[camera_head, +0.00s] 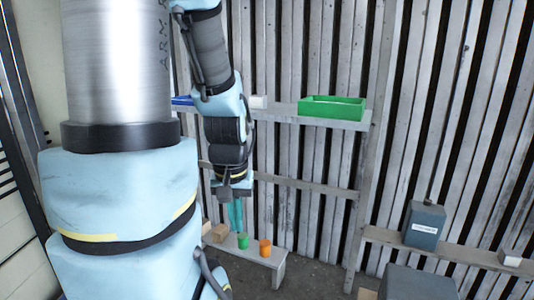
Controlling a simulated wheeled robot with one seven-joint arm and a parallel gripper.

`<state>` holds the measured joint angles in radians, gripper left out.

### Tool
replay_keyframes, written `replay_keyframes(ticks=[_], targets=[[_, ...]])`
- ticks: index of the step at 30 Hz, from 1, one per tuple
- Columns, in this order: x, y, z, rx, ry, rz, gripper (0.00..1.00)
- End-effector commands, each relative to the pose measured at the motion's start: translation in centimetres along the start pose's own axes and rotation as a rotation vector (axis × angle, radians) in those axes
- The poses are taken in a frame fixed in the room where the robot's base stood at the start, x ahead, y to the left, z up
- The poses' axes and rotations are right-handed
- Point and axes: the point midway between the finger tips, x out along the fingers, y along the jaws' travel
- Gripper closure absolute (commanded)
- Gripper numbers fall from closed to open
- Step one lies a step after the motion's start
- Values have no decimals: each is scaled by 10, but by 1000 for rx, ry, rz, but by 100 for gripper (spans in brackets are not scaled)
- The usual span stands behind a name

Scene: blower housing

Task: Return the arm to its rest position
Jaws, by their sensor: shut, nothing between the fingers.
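My arm fills the left side of the head view, with its forearm hanging down in the middle left. My gripper (237,226) points downward at the end of that arm, its teal fingers close together and shut with nothing between them. It appears in front of or above the low bench (270,255), near a green cup (243,241). I cannot tell whether the fingertips touch anything.
An orange cup (265,248) and wooden blocks (220,233) are on the low bench. A grey box (424,225) stands on a ledge at right. Slatted wall behind.

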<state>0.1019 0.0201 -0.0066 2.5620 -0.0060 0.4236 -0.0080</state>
Motion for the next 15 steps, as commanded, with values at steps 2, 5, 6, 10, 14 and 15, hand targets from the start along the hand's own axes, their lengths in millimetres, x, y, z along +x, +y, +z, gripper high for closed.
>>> replay_keyframes(ticks=[2,5,6,10,14,15], targets=[[-29,0,-4,1,1,0,100],[-55,0,-8,2,2,0,100],[-68,0,-10,3,2,0,100],[-104,1,-15,3,2,0,100],[-128,1,-19,4,2,0,100],[-133,1,-19,4,3,0,100]])
